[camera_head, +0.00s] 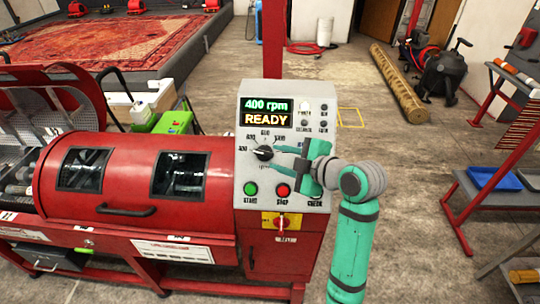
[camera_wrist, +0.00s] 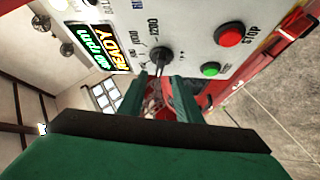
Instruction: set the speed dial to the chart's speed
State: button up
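The speed dial (camera_head: 264,153) is a black knob with a scale around it on the machine's grey control panel (camera_head: 243,178). In the wrist view the dial (camera_wrist: 160,58) shows beyond my fingers. The display (camera_head: 266,112) reads 400 rpm and READY. My gripper (camera_head: 277,158) is open in front of the panel, its fingertips just right of the dial in the head view. In the wrist view my gripper (camera_wrist: 162,80) has a gap between its fingers, in line with the dial. Contact cannot be told. I cannot make out a speed chart.
Below the dial are a green START button (camera_head: 250,189) and a red STOP button (camera_head: 283,190). A red and yellow switch (camera_head: 281,222) sits lower. The red drum (camera_head: 130,180) is to the left. Open floor (camera_head: 420,190) lies to the right, before a red-framed rack (camera_head: 485,150).

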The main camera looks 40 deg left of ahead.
jog(key=shift+w+v, duration=0.1)
jog(key=shift+v, duration=1.2)
jog(key=shift+w+v, duration=0.15)
jog(key=shift+v, duration=1.2)
jog(key=shift+d, duration=0.1)
jog(key=shift+f, duration=0.1)
